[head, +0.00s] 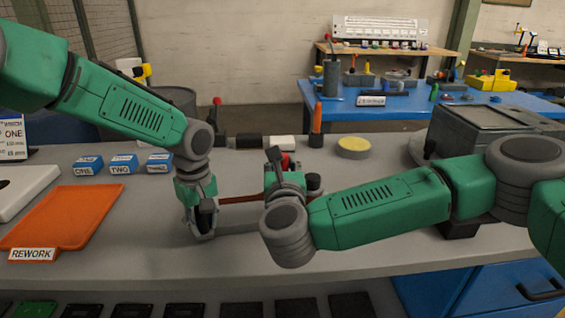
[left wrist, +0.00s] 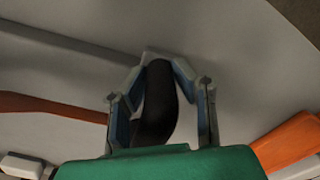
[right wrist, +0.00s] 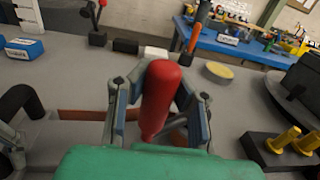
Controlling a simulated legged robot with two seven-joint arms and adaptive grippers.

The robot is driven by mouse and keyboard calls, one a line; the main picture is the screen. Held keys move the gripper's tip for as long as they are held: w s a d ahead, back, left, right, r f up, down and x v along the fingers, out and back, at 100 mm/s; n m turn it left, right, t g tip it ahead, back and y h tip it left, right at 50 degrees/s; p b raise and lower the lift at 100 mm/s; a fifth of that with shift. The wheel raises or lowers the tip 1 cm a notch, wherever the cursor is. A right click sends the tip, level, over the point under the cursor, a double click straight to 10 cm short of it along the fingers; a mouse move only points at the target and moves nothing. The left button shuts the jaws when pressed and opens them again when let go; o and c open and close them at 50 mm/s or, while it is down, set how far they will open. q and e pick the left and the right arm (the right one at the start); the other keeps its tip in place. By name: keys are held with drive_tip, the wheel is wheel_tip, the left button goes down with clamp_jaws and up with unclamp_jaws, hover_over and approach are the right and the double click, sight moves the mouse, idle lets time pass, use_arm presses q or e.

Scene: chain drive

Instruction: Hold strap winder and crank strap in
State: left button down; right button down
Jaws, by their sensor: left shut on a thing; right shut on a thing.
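My left gripper (head: 203,226) is shut on a black curved handle (left wrist: 156,105), low over the grey bench; in the left wrist view the handle stands between its two fingers. My right gripper (right wrist: 160,105) is shut on a red crank knob (right wrist: 163,90), to the right of the left gripper. A little of the red knob shows in the head view (head: 289,161). A brown strap (head: 240,198) runs between the two grippers; it also shows in the left wrist view (left wrist: 50,107). My right arm hides much of the winder in the head view.
An orange tray (head: 65,217) labelled REWORK lies at the left, with blue labelled blocks (head: 122,164) behind it. A yellow-topped round pad (head: 353,148) and an orange-handled tool (head: 317,120) stand behind the right gripper. A grey box (head: 490,125) stands at the right.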

drive_tip(key=shift+s+a+f+y, duration=0.2)
drive_tip(key=shift+a+y, duration=0.1)
drive_tip(key=shift+a, duration=0.1)
drive_tip(key=c, duration=1.3)
unclamp_jaws()
drive_tip(key=shift+w+d+r, duration=0.1)
drive_tip(key=s, duration=1.2)
